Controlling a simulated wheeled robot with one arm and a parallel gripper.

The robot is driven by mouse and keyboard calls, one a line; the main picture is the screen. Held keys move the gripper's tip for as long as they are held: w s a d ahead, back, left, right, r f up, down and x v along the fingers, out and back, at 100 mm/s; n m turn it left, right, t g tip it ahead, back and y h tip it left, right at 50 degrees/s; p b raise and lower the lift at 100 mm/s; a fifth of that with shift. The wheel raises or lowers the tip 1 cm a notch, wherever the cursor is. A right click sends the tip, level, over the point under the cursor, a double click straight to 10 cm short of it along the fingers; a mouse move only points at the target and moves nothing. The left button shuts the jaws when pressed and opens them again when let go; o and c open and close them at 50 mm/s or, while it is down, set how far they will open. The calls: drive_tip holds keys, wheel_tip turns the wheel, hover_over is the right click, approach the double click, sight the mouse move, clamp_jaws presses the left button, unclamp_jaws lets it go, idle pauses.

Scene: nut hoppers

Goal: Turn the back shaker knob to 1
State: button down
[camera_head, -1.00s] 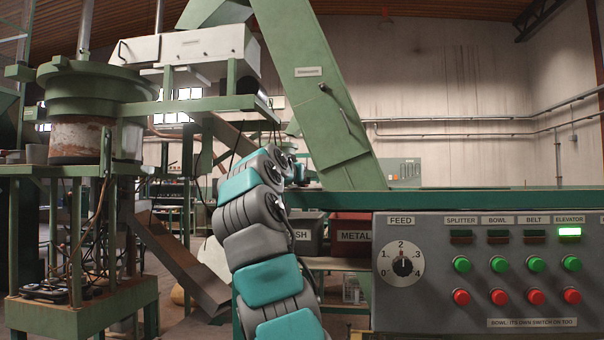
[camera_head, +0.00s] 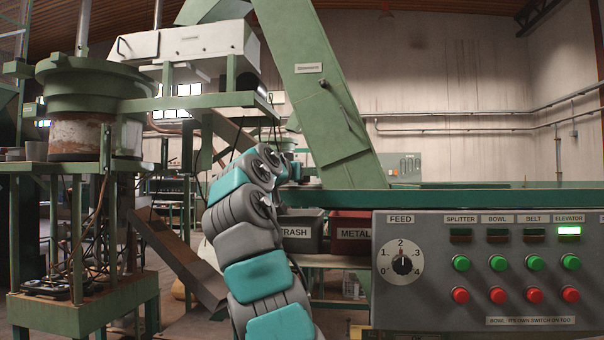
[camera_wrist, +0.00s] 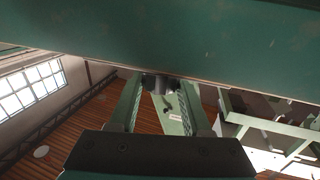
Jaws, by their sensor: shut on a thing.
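In the wrist view, my gripper (camera_wrist: 160,92) reaches up with a finger on each side of a small dark round knob (camera_wrist: 157,82). The knob sits at the lower edge of a wide green panel (camera_wrist: 170,35), and the fingers are shut on it. Its scale and pointer are hidden, so I cannot read its setting. In the head view my teal and grey arm bends away from me, and its far end, my gripper and this knob are hidden.
A control panel (camera_head: 480,300) at the right has a FEED dial (camera_head: 402,265) pointing near 2 and green and red buttons. TRASH (camera_head: 300,240) and METAL (camera_head: 351,236) bins stand behind my arm. A green bowl machine (camera_head: 85,90) stands at the left.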

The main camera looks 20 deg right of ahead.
drive_tip(key=shift+r, duration=0.1)
drive_tip(key=shift+c, duration=1.8)
unclamp_jaws()
drive_tip(key=b+v, duration=0.3)
drive_tip(key=v, duration=0.4)
drive_tip(key=shift+s+a, duration=0.2)
drive_tip(key=shift+a, duration=0.05)
drive_tip(key=shift+s, duration=0.1)
